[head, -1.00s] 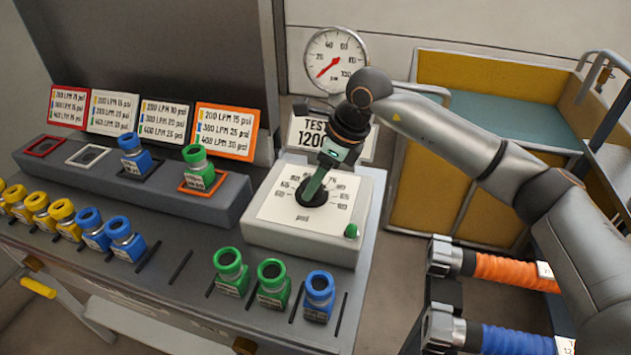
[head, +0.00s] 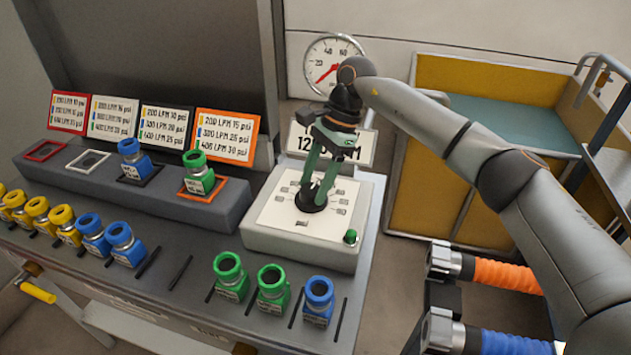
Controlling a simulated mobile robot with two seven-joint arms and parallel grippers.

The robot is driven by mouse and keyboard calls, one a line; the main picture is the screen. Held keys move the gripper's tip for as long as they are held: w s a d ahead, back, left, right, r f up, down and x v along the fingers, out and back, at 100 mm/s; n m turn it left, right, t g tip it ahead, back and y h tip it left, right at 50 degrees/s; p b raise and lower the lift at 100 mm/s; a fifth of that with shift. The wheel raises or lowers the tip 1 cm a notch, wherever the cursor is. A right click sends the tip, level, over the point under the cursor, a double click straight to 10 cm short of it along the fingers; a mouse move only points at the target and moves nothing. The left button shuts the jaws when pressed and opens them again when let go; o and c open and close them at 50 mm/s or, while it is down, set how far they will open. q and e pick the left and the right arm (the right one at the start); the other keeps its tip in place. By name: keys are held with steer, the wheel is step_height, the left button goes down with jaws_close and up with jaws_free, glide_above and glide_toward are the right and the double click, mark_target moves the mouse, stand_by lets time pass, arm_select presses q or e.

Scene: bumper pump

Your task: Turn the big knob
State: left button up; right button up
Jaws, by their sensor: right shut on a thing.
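The big knob (head: 311,199) is black and round, in the middle of a white dial plate on a light grey box (head: 295,245). My right gripper (head: 312,192) comes down from above, its two green fingers spread around the knob and shut on it. The fingers and wrist hide part of the knob and the dial's upper marks. A small green knob (head: 351,237) sits at the box's front right corner. My left gripper is not in view.
A pressure gauge (head: 330,65) with a red needle hangs on the wall behind. Green nozzles (head: 229,275) and a blue nozzle (head: 319,298) stand close in front of the box. Orange (head: 507,274) and blue hoses lie at lower right.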

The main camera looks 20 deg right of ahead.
steer(key=shift+n+g, duration=0.3)
steer(key=shift+n, duration=0.5)
steer(key=o, duration=1.4)
steer(key=shift+c, duration=0.2)
steer(key=p+v, duration=0.1)
steer(key=v, duration=1.1)
steer(key=shift+r, duration=0.3)
steer(key=shift+w+a+p, duration=0.1)
steer(key=shift+p, duration=0.2)
